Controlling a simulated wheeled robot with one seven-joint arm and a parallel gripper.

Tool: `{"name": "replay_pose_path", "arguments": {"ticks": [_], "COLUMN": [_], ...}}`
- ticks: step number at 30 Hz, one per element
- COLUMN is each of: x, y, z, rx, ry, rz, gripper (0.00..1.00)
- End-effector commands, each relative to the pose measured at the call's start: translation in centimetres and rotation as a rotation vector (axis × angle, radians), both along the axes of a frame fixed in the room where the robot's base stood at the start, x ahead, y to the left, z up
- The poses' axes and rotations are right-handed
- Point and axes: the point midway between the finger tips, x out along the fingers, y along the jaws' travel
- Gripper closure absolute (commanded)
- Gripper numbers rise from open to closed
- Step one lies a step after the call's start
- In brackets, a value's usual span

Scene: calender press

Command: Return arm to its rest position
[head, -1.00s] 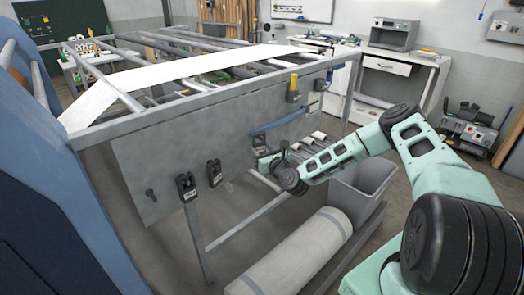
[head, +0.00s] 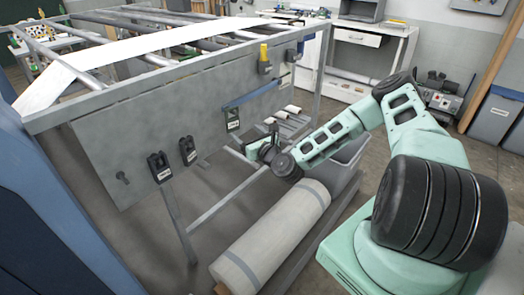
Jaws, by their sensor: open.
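My green arm reaches from the lower right toward the grey panel (head: 110,150) of the press frame. My gripper (head: 254,149) is at its far end, open and small in view. It is in front of the panel, below and right of a blue lever (head: 250,95) with a black labelled mount (head: 232,119). In the picture a gap shows between gripper and mount. No held object is visible between the jaws, though the fingers are partly hard to make out against the dark wrist.
Two black labelled switches (head: 188,150) and a yellow-handled one (head: 264,58) are on the panel. A cream roll (head: 270,235) lies below my arm, with a grey bin (head: 345,150) behind it. A white sheet (head: 150,50) crosses the rollers. A white workbench (head: 365,60) stands behind.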

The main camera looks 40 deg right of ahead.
Motion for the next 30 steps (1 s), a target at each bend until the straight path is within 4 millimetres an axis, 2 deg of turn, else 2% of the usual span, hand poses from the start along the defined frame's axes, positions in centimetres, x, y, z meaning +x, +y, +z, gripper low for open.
{"name": "replay_pose_path", "arguments": {"ticks": [1, 6, 12, 17, 24, 26, 29, 30], "x": [-1.3, -5.1, -8.0, -9.0, -9.1, -8.9, -8.5, -8.4], "y": [0.0, 0.2, 0.3, 0.4, 0.6, 1.5, 4.5, 6.2], "z": [-0.3, -0.3, -0.2, 0.0, 0.0, 0.0, -0.4, -0.7], "rx": [0.002, 0.002, 0.000, 0.000, -0.010, -0.048, -0.195, -0.283], "ry": [0.002, 0.002, 0.000, -0.001, 0.002, 0.020, 0.078, 0.109], "rz": [-0.001, -0.001, -0.001, 0.000, 0.008, 0.044, 0.177, 0.253], "gripper": [0.26, 0.26, 0.26, 0.26, 0.26, 0.26, 0.26, 0.26]}}
